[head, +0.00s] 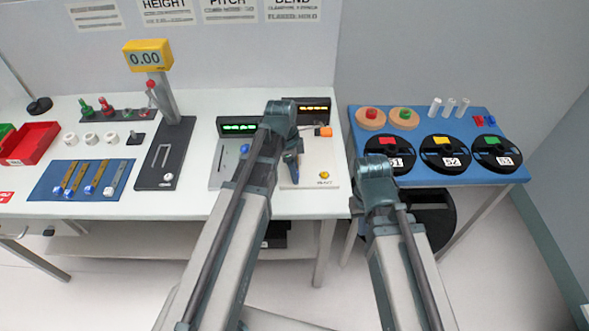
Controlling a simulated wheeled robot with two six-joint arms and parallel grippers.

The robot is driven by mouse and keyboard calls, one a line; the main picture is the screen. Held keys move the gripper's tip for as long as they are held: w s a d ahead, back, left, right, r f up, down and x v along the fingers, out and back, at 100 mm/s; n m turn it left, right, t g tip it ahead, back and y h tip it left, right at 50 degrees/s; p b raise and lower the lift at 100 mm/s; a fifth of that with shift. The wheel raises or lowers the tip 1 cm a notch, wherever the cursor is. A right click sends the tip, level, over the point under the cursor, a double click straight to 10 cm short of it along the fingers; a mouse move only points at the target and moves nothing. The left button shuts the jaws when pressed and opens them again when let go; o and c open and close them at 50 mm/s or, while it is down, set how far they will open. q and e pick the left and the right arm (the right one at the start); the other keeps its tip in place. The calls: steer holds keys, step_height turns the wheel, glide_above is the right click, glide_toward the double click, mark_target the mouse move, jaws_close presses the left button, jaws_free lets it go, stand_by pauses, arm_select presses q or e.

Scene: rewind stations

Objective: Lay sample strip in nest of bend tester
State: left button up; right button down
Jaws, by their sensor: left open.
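The bend tester (312,172) is a cream plate at the table's right end, with an amber display (315,106), an orange block and a yellow button at its front. My left gripper (291,168) points down over the plate's left part, with its jaws open. My left arm covers part of the tester, so the nest is not clear to see. I cannot make out a sample strip at the tester. Several slim strips with pale ends lie on a blue mat (47,190) at the left; I cannot tell whether one is the sample strip. My right gripper's fingers are hidden behind its wrist.
A grey station with a green display (238,126) stands left of the tester, partly behind my left arm. A dark height gauge (166,155) and a red bin (38,141) are farther left. A blue table (430,125) with black reels (447,153) stands at the right.

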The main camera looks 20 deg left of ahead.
arm_select(q)
step_height(320, 180, up, 12)
steer(key=a+p, duration=0.2)
steer(key=p, duration=1)
steer(key=s+d+n+y, duration=0.3)
steer(key=s+d+n, duration=0.8)
steer(key=s, duration=0.3)
steer(key=shift+s+d+g, duration=0.15)
steer(key=shift+d+g, duration=0.15)
steer(key=shift+d, duration=0.45)
